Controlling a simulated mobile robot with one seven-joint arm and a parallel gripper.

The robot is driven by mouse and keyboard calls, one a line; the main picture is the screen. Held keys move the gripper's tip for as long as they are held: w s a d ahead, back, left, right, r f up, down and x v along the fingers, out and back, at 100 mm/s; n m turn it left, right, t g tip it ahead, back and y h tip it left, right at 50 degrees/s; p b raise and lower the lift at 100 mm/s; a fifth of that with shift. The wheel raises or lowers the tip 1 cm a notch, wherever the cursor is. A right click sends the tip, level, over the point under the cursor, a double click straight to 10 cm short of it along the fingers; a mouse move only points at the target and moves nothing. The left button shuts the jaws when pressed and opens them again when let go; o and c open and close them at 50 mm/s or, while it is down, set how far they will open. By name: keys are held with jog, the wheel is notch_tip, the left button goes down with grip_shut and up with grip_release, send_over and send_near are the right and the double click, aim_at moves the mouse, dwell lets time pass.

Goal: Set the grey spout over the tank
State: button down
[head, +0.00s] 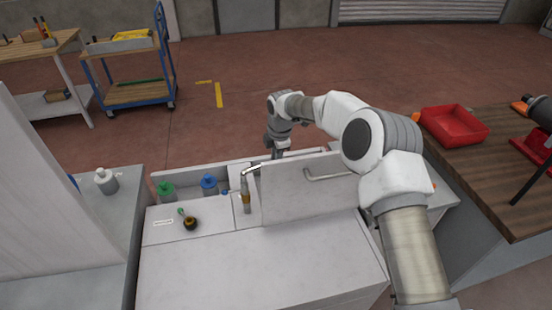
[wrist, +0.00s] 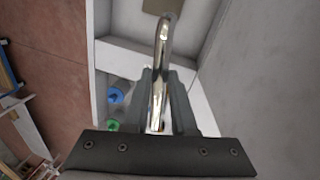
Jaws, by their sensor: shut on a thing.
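The grey spout (head: 252,169) is a shiny bent metal tube on a brass-coloured upright fitting (head: 246,198), beside the raised panel's left edge. In the wrist view the spout (wrist: 164,48) runs between the two dark fingers and curves over beyond them. My gripper (wrist: 160,88) is shut on the spout. A pale-walled recess (wrist: 128,52) shows around the spout in the wrist view and may be the tank. The panel hides most of it in the head view.
The pale panel (head: 300,190) with a bar handle stands close to my arm. Green-capped (head: 166,191) and blue-capped (head: 209,185) bottles stand left of the spout. A dark round knob (head: 190,223) with a green piece is on the deck. A red tray (head: 454,125) sits on the right bench.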

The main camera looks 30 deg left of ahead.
jog(key=shift+s+d+m+b, duration=0.65)
jog(key=shift+m+b, duration=0.35)
jog(key=shift+b, duration=0.35)
jog(key=c, duration=0.7)
grip_release()
jog(key=shift+s, duration=0.1)
jog(key=shift+r, duration=0.1)
jog(key=s+r, duration=0.1)
jog(key=r, duration=0.4)
jog(key=d+r+b, duration=0.1)
jog(key=r, duration=0.5)
jog(key=s+d+r, duration=0.1)
jog(key=r, duration=0.5)
jog(key=shift+s+b, duration=0.3)
